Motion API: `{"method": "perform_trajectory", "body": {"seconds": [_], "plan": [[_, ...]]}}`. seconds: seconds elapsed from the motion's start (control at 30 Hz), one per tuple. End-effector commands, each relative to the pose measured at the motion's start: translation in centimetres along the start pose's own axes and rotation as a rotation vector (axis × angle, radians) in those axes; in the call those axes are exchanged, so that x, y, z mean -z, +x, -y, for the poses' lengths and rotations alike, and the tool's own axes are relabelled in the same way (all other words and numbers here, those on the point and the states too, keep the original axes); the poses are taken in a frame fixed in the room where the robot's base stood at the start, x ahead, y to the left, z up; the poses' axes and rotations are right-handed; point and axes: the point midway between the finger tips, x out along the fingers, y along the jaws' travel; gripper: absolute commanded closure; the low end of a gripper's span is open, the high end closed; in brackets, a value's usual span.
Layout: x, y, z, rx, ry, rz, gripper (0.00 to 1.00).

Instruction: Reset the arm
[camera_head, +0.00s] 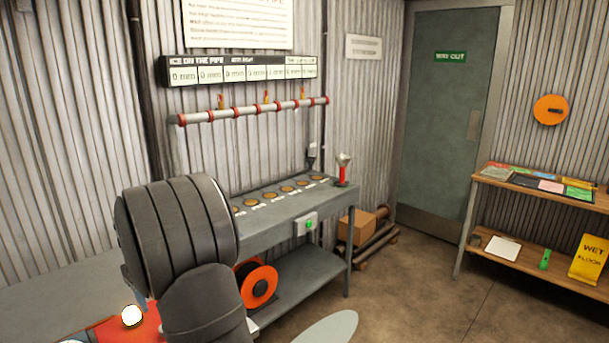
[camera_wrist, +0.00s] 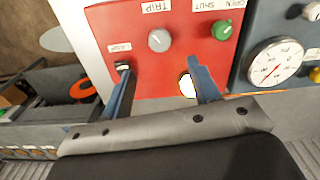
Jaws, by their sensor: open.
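My gripper (camera_wrist: 160,66) is open in the wrist view, its two blue fingers spread apart with nothing between them. The fingers point at a red panel (camera_wrist: 140,25). On the panel are a grey round knob (camera_wrist: 160,40) under the word TRIP, a green knob (camera_wrist: 222,30) beside SHUT and OPEN labels, and a small dark switch (camera_wrist: 123,66) by the left finger. A bright white round lamp or button (camera_wrist: 187,84) lies partly behind the right finger. In the head view my arm covers the lower left and hides the fingers; the red panel (camera_head: 143,331) shows beneath it.
A dial gauge (camera_wrist: 272,63) sits on a dark panel at the right. In the head view a grey bench (camera_head: 270,213) stands by the wall under a pipe (camera_head: 250,110). An orange reel (camera_head: 258,286) is below it. A wooden shelf (camera_head: 530,188) stands right; open floor lies between.

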Motion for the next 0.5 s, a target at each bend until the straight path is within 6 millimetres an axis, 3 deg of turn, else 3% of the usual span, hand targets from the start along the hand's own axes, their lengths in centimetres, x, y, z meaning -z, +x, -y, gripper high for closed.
{"method": "perform_trajectory", "body": {"seconds": [0.4,0.5], "plan": [[0.0,-8.5,0.0,-0.001,0.000,-0.003,0.44],[-0.1,-5.7,0.0,0.001,0.000,0.005,0.44]]}}
